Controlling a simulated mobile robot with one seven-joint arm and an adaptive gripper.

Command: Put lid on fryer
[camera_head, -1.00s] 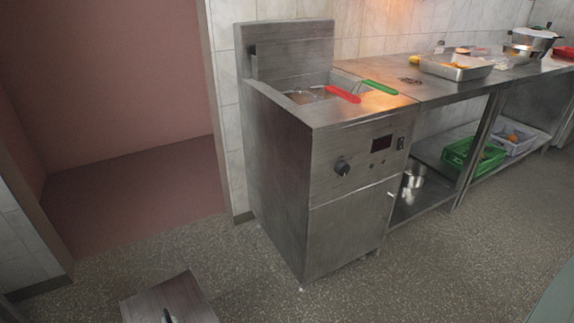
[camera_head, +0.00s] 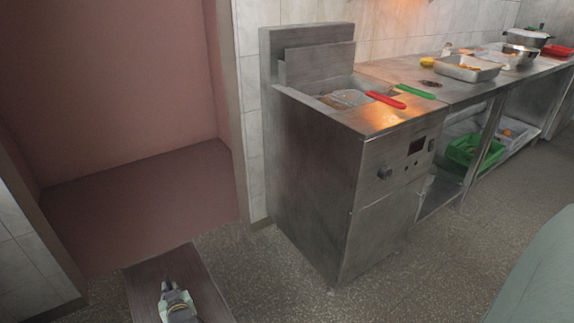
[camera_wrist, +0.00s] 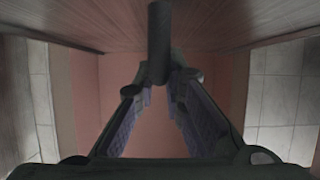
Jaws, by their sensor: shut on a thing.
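The steel fryer (camera_head: 312,190) stands in the middle of the head view with its vat open on top. Baskets sit in the vat, one with a red handle (camera_head: 385,100) and one with a green handle (camera_head: 415,91). The lid (camera_head: 200,270), a flat brownish-grey metal panel, is at the bottom of the head view, in front of and left of the fryer, apart from it. My gripper (camera_head: 168,285) is shut on the lid's handle. In the wrist view the dark round handle (camera_wrist: 160,30) meets the fingertips (camera_wrist: 161,80), and the lid (camera_wrist: 75,22) spans the top.
A steel worktable right of the fryer bears a food tray (camera_head: 467,69) and a pot (camera_head: 527,38). A green crate (camera_head: 470,152) is on its lower shelf. A pink-walled recess (camera_head: 120,100) opens at left. The floor (camera_head: 265,285) before the fryer is clear.

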